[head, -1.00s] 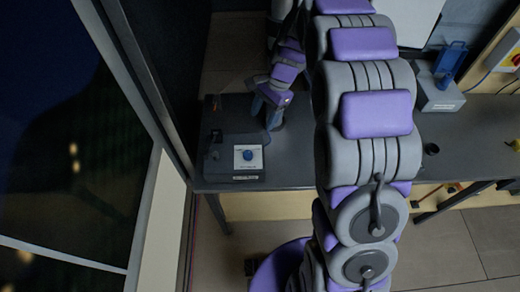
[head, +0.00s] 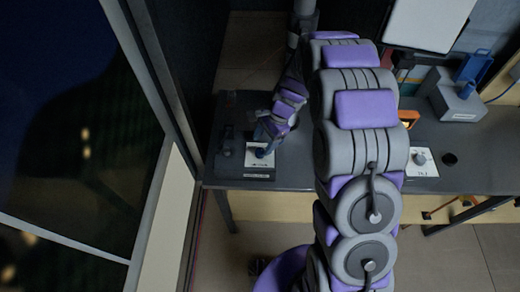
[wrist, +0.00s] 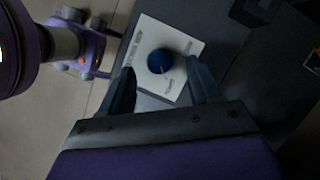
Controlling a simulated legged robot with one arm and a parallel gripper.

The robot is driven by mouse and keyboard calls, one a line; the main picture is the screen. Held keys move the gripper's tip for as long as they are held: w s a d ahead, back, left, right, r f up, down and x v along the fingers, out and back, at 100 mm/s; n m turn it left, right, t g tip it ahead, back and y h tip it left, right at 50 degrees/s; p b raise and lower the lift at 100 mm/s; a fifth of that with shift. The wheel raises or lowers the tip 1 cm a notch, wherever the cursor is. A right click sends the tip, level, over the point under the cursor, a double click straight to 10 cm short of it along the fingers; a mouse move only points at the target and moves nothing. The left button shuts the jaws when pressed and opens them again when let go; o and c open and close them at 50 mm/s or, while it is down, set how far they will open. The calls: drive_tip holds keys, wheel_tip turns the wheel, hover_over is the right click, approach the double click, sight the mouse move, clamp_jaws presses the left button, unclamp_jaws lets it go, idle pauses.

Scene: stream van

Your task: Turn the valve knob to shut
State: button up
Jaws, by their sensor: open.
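A blue round knob (head: 260,153) sits on a white plate (head: 258,163) on a dark box at the left of the table. In the wrist view the blue knob (wrist: 160,61) lies just beyond and between the fingertips, on its white plate (wrist: 188,46) with small unreadable labels. My gripper (wrist: 161,82) is open and empty, with one finger to each side of the knob's line. In the head view my gripper (head: 268,134) is right over the knob and partly hides it. I cannot tell whether the fingers touch it.
A second white plate with a grey knob (head: 421,158) lies on the table right of my arm, beside a dark cup (head: 450,159). A grey box with a blue part (head: 458,100) stands at the back right. A dark post and wall border the left.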

sight(259, 151)
drive_tip(key=shift+x, duration=1.95)
drive_tip(key=shift+d, duration=0.1)
drive_tip(key=c, duration=1)
drive_tip(key=shift+c, duration=0.2)
